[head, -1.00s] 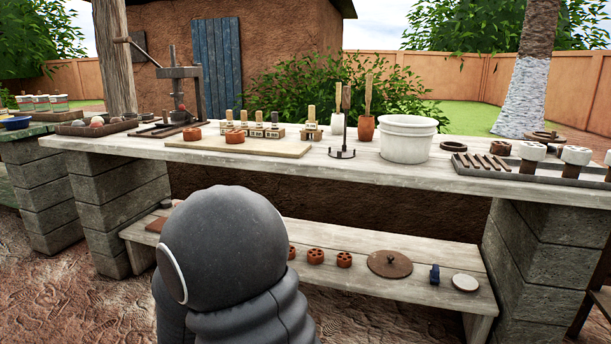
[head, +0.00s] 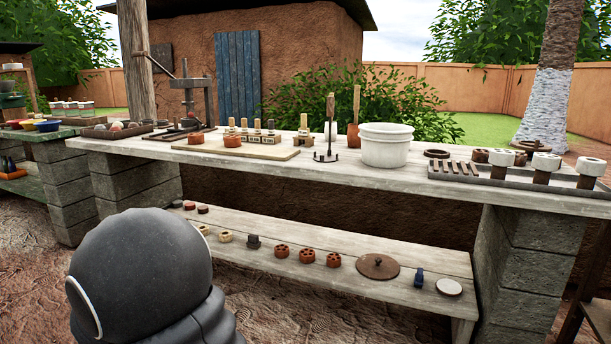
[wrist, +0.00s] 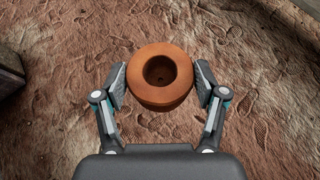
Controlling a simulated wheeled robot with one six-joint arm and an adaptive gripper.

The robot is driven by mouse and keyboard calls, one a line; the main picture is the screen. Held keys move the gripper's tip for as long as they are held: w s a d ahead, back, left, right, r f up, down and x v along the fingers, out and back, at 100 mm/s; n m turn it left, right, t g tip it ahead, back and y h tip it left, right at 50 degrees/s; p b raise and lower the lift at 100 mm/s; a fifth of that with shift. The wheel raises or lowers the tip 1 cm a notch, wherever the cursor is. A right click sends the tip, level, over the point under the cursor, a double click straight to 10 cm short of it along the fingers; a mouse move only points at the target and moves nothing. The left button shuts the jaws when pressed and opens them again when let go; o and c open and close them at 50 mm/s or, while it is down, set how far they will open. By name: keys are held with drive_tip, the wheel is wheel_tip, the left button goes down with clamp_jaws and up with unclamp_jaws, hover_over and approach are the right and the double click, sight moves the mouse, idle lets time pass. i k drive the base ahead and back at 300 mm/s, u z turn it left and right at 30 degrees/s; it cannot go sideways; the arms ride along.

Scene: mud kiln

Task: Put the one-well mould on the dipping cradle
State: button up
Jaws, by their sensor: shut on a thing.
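The one-well mould, a round terracotta-coloured piece with a single central well (wrist: 160,98), is in the wrist view. My gripper (wrist: 160,74) is shut on it, one finger on each side, and holds it above bare earth with the well facing the camera. In the head view, a dark metal stand with a tall upright handle (head: 326,157), which looks like the dipping cradle, stands at the front of the bench, left of the white bucket. No mould shows on it. My gripper and the held mould are not seen in the head view.
The bench (head: 430,174) also bears a white bucket (head: 387,149), a board with stamps (head: 250,150) and a tray at the right (head: 480,176). A lower shelf (head: 320,285) holds several small moulds and a brown lid (head: 377,266). Brick piers support the bench.

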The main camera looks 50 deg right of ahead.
sight(327, 158)
drive_tip(key=k, duration=0.1)
drive_tip(key=z, duration=1)
